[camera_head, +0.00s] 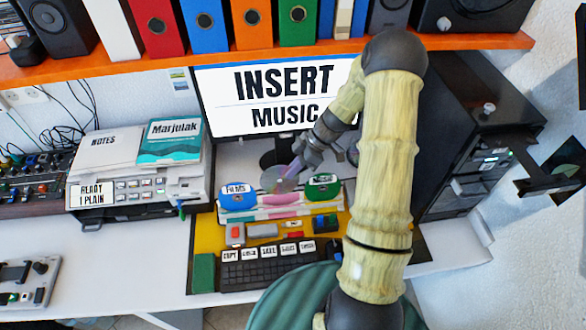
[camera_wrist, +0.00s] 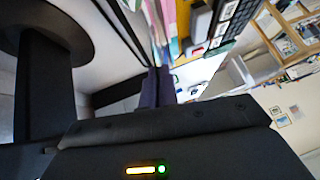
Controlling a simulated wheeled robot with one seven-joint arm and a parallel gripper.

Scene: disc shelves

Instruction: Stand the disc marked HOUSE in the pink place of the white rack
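The white rack (camera_head: 268,214) stands on the desk in front of the monitor, with pink and other coloured parts on it. A blue disc marked FILMS (camera_head: 237,196) stands at its left and a green disc (camera_head: 322,187) at its right. A shiny silvery disc (camera_head: 276,179) is between and behind them, tilted; no word on it is readable. My gripper (camera_head: 294,170) comes from the upper right, its purple fingers at this disc's upper edge. In the wrist view the fingers (camera_wrist: 157,87) are close together, and they seem shut on the disc. Whether the disc touches the rack is hidden.
A monitor (camera_head: 275,95) stands close behind. A keyboard (camera_head: 270,265) and small coloured items lie in front on a yellow mat (camera_head: 208,235). A printer-like device (camera_head: 138,185) is at left, a black cabinet (camera_head: 460,130) at right. An orange shelf (camera_head: 130,62) with binders runs above.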

